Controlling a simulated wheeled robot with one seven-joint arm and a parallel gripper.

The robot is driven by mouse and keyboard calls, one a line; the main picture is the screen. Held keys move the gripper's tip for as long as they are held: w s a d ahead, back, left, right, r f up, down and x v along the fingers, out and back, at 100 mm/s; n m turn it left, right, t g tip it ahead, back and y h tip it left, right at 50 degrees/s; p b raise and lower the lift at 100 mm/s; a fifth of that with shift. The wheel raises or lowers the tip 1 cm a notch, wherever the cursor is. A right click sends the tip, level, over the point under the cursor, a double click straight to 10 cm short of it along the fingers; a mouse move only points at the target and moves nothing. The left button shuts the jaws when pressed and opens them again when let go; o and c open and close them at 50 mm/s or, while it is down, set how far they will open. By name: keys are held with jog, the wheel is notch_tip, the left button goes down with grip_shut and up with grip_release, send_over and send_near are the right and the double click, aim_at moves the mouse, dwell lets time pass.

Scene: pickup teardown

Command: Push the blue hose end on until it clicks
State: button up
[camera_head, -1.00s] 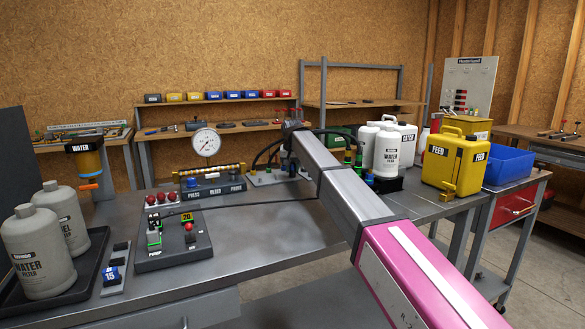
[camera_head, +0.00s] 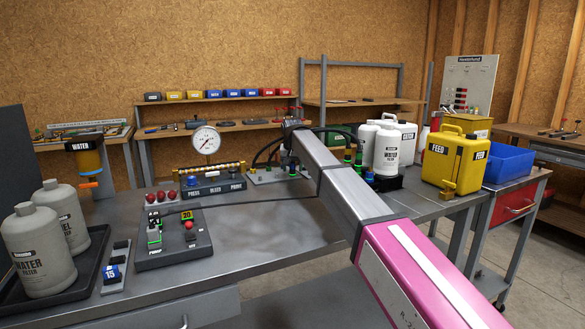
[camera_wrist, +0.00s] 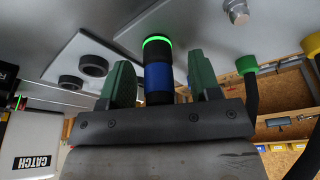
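The blue hose end (camera_wrist: 158,78) stands on a grey plate in the wrist view, with a black part and a bright green ring at its far end. My gripper (camera_wrist: 163,80) has its two green fingers on either side of it, with a visible gap on each side. In the head view the plate (camera_head: 263,175) lies at the back of the bench, with a small fitting showing green on it. My gripper (camera_head: 287,142) is above that spot, small and partly hidden by my arm.
Black round fittings (camera_wrist: 93,66) are on the left. A gauge (camera_head: 205,140) and control box (camera_head: 212,187) stand left of the plate. White bottles (camera_head: 388,150) stand right.

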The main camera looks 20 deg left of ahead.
jog(key=shift+r, duration=0.1)
jog(key=v, duration=1)
jog(key=shift+r, duration=0.3)
jog(key=shift+s+d, duration=0.1)
jog(key=shift+s, duration=0.15)
